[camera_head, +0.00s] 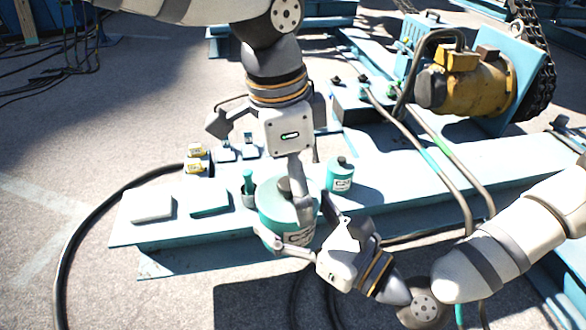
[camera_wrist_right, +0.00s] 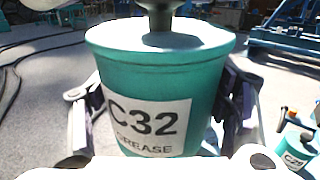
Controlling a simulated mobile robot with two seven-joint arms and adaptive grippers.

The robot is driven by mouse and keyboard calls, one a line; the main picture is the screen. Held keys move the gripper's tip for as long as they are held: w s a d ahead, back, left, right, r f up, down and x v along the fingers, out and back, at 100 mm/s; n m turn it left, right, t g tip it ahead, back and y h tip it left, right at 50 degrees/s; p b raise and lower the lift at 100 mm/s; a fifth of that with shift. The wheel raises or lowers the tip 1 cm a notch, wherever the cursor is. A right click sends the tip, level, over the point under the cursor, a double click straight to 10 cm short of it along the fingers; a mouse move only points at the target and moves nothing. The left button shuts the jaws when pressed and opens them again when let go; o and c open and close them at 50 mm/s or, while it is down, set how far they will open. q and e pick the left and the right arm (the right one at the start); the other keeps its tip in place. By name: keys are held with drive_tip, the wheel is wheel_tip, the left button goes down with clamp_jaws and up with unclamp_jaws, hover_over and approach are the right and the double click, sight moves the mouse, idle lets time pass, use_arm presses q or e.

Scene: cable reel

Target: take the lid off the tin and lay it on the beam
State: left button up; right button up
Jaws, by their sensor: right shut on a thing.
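The teal tin (camera_head: 272,218) stands near the front of the pale blue beam (camera_head: 400,190). In the right wrist view the tin (camera_wrist_right: 205,85) is upright and labelled C32 GREASE. Its lid (camera_wrist_right: 205,38) appears to be on, with a dark knob (camera_wrist_right: 160,14) at the centre, cut by the frame's top. My right gripper (camera_head: 292,218) is shut on the tin's body, one finger on each side. My left gripper (camera_head: 258,172) is above and behind the tin, its fingers spread wide and empty. One left finger crosses in front of the tin and hides part of its top.
A smaller teal tin (camera_head: 340,178) with a dark knob stands just behind. A green-topped bottle (camera_head: 248,188) is close on the left. A white block (camera_head: 152,207) and a teal block (camera_head: 210,204) lie on the beam's left end. A yellow motor (camera_head: 470,85) and hoses are at right.

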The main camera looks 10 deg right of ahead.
use_arm(q)
clamp_jaws()
drive_tip(key=shift+a+r, duration=0.1)
idle(0.3)
drive_tip(key=shift+r, duration=0.4)
drive_tip(key=shift+w, duration=0.1)
drive_tip(key=shift+r, duration=0.2)
drive_tip(key=shift+r, duration=0.95)
